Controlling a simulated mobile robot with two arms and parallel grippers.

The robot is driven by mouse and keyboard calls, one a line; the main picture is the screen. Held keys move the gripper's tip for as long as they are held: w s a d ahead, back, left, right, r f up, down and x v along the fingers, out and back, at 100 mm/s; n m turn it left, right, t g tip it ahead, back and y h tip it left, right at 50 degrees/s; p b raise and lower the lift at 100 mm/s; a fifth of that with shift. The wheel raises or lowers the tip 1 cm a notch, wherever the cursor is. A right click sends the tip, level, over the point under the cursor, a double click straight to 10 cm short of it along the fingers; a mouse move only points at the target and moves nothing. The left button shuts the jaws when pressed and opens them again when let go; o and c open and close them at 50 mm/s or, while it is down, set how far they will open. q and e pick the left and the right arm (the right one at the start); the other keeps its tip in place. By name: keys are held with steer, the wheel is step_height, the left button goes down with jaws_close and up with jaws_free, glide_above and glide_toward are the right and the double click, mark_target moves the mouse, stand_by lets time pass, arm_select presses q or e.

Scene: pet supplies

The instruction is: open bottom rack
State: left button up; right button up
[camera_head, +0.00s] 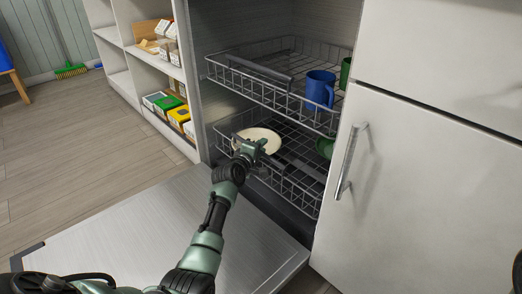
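The dishwasher stands open, with its door (150,225) folded down flat above the floor. The bottom rack (297,190) is a dark wire basket just above the door's inner end, under the top rack (290,98). It holds a pale plate (268,137) and a green item (325,146), partly hidden. My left gripper (250,146) is at the front edge of the bottom rack, in front of the plate. Its fingers are small and overlap the rack and plate, so I cannot tell whether they grip the wire. My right gripper is not in view.
A blue mug (320,88) and a partly hidden green mug (345,74) sit in the top rack. A white fridge (430,180) with a metal handle (350,162) stands close on the right. Shelves (125,55) with boxes stand at left.

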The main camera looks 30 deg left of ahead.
arm_select(q)
jaws_close()
stand_by(1.4)
